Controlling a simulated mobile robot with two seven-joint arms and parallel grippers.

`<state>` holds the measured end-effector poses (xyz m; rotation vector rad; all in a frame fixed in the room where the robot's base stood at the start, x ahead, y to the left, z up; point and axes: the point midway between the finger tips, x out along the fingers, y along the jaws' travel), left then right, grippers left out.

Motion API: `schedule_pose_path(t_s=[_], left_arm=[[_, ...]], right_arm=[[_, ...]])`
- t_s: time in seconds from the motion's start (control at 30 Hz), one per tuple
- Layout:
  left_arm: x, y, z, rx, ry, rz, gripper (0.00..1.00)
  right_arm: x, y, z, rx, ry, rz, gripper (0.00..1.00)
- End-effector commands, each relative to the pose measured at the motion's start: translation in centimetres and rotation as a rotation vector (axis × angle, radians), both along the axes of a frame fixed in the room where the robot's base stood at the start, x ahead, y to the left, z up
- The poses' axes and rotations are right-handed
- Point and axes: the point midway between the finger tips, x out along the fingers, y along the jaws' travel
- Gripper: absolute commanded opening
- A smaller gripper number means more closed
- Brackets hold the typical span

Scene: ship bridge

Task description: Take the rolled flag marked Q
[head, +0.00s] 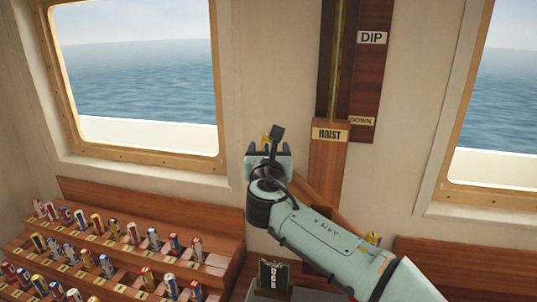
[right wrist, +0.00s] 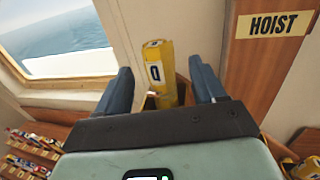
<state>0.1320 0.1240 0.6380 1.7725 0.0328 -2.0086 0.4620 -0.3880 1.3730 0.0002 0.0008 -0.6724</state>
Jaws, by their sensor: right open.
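My right gripper (right wrist: 163,88) is open, with one blue-grey finger on each side of the flag and a gap to both. In the head view my right gripper (head: 268,148) is near the wall, left of the HOIST block, and a bit of yellow from the flag (head: 265,139) shows behind it. My left gripper is not in view.
A wooden block marked HOIST (head: 329,140) stands close to the right of my gripper. A stepped wooden rack (head: 150,205) with several rolled flags is at the lower left. Windows flank the wall.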

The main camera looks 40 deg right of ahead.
Motion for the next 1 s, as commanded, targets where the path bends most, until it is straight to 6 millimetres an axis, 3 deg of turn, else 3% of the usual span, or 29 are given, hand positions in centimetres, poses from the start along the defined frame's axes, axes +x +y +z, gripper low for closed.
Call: schedule_pose_path(t_s=[0.43,0.73,0.77,0.93,1.0], left_arm=[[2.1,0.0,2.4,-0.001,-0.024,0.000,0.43],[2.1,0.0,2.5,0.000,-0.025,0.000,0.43],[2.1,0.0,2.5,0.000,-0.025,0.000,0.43],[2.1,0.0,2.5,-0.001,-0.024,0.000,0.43],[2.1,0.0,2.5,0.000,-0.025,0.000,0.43]], right_arm=[[4.1,-3.0,0.3,-0.002,-0.001,-0.001,0.69],[4.6,-3.4,0.0,0.000,0.000,0.001,0.69],[4.6,-3.4,0.0,0.000,0.000,0.001,0.66],[4.6,-3.4,0.0,0.000,0.000,0.001,0.12],[4.6,-3.4,0.0,0.000,0.000,0.001,0.12]])
